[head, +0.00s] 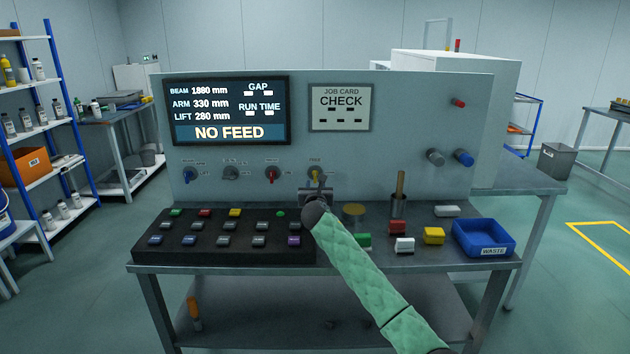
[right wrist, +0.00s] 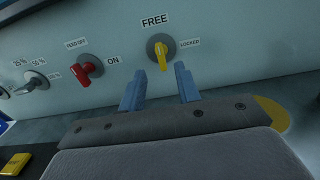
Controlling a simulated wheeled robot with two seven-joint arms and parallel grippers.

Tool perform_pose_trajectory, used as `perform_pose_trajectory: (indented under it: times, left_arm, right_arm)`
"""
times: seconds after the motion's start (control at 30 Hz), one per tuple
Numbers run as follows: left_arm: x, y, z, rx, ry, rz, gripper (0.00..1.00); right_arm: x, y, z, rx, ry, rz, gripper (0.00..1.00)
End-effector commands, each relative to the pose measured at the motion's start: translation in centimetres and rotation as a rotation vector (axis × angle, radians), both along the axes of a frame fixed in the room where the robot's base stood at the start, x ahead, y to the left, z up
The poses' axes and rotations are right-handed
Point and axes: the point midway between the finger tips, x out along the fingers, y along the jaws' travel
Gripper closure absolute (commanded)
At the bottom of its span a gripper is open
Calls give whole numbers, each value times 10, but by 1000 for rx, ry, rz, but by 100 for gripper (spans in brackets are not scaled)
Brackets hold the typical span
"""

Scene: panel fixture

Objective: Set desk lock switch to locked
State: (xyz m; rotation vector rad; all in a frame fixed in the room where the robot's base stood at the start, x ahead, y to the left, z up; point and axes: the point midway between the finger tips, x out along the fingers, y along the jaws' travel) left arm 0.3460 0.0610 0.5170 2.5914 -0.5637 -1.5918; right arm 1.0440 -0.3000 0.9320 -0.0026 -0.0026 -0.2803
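The desk lock switch is a yellow lever on a round grey base (right wrist: 161,54), on the upright panel. Its labels read FREE above and LOCKED to the right. The lever stands nearly upright in the right wrist view, in line with FREE rather than turned toward LOCKED. In the head view the switch (head: 315,175) is small, at the right end of the switch row. My right gripper (right wrist: 159,84) is open and empty. Its two blue fingers point at the panel just below the lever, apart from it. The right gripper (head: 316,191) also shows in the head view. My left gripper is out of view.
A red switch (right wrist: 88,68) sits left of the yellow one. A black button box (head: 225,256) lies on the desk below the switches. A brass disc (head: 353,209), a wooden-handled tool (head: 399,188), coloured blocks and a blue waste tray (head: 484,251) are to the right.

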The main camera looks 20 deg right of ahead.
Motion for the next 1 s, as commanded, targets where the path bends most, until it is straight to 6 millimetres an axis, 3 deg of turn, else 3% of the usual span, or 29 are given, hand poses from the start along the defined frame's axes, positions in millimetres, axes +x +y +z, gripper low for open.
perform_pose_trajectory:
  times: [0.4,0.8,0.83,1.0]
  left_arm:
    - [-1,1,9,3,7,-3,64]
    - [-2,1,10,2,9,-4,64]
    - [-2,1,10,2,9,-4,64]
    - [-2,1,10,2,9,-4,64]
  right_arm:
    - [53,-15,0,2,0,0,67]
    - [60,-17,0,2,0,0,67]
    - [60,-17,0,2,0,0,69]
    - [60,-17,0,2,0,0,100]
